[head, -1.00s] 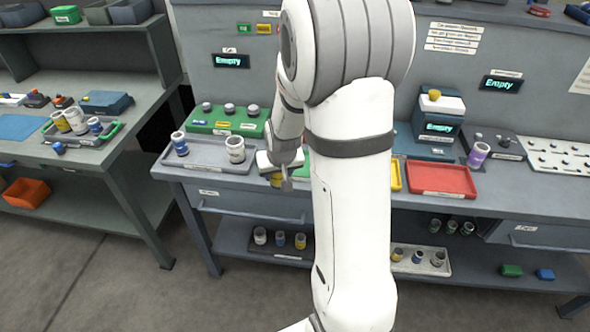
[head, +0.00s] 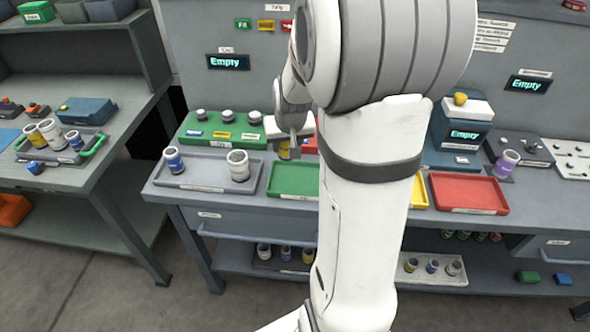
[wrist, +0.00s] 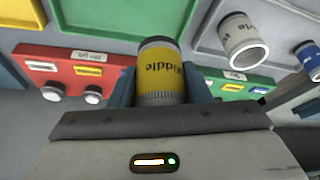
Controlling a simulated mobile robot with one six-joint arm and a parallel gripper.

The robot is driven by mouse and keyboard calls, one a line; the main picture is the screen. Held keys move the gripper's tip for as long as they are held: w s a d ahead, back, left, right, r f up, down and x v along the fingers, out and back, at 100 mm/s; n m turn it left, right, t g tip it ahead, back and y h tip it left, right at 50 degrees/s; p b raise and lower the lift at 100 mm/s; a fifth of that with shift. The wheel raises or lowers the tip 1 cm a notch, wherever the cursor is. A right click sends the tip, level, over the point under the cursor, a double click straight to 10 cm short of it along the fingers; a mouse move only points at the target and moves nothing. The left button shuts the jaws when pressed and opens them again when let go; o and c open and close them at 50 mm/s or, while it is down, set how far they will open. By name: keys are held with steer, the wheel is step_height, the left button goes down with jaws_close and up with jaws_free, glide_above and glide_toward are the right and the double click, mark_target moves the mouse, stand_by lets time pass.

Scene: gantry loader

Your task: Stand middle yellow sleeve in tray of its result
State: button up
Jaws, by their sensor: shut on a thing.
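My gripper (wrist: 161,88) is shut on the yellow sleeve (wrist: 160,68), whose label reads "Middle" in the wrist view. In the head view the sleeve (head: 285,150) shows small beneath my gripper (head: 290,143), above the bench behind the green tray (head: 293,193). My arm hides part of the bench. A yellow tray (head: 419,192) shows only as a strip beside my arm. A red tray (head: 468,208) lies to its right. The green and red trays look empty.
A grey tray (head: 208,185) at left holds a blue-banded sleeve (head: 173,160) and a white sleeve (head: 238,165). Behind it stands a green panel with knobs (head: 222,130). A purple-banded sleeve (head: 505,165) stands at right. Two displays, left (head: 228,62) and right (head: 528,85), read "Empty".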

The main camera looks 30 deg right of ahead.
step_height(320, 180, down, 10)
steer(key=shift+d+r, duration=0.1)
steer(key=shift+r, duration=0.1)
stand_by(0.3)
steer(key=shift+f, duration=0.2)
steer(key=o, duration=1.3)
steer(key=shift+o, duration=0.2)
steer(key=shift+s+r, duration=0.1)
steer(key=shift+r, duration=0.05)
steer(key=v, duration=1.1)
steer(key=s+a+r+n, duration=0.1)
steer(key=s+a+r, duration=0.2)
steer(key=s+a, duration=0.3)
steer(key=s+a+r+n+g+y, duration=0.1)
steer(key=s+a+r, duration=0.3)
steer(key=s, duration=0.5)
steer(key=shift+s+a+r+n, duration=0.3)
steer(key=shift+a+n, duration=0.3)
steer(key=shift+a, duration=0.55)
